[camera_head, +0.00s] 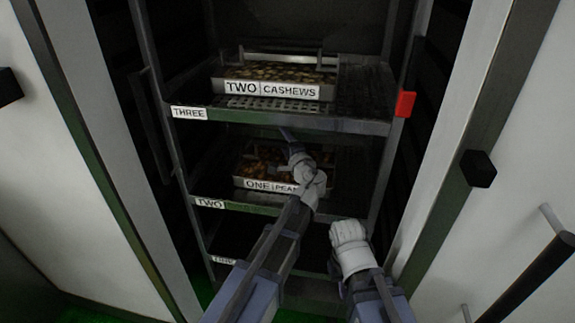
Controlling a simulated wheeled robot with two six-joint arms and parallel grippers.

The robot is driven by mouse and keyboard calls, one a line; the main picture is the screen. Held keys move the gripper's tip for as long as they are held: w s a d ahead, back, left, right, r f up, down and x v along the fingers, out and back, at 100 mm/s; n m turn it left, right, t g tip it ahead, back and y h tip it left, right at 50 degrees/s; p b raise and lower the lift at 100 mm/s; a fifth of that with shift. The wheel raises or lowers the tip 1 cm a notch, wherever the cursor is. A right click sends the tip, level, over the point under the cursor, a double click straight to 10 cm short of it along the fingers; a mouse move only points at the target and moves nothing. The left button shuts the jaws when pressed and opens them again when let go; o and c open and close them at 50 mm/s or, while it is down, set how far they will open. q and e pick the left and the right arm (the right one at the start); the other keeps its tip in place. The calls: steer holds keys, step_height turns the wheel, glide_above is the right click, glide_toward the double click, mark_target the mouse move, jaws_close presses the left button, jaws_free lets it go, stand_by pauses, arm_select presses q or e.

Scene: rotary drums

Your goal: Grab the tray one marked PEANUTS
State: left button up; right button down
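The tray labelled ONE and PEA..., with the rest of the word covered (258,184), sits on the middle shelf of the rack and holds brown nuts. My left gripper (298,160) reaches over the right part of this tray and hides the end of its label. I cannot tell whether it touches the tray, or whether its fingers are open or shut. My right gripper (347,232) is lower and to the right, in front of the rack and apart from the tray. Its fingers are too unclear to read.
A tray labelled TWO CASHEWS (271,90) sits on the shelf above, marked THREE (189,113). The peanut tray's shelf is marked TWO (209,203). Rack posts and white cabinet walls flank both sides. A red block (405,103) is on the right post. A black handle (530,285) is at lower right.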

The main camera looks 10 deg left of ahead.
arm_select(q)
jaws_close()
stand_by(1.2)
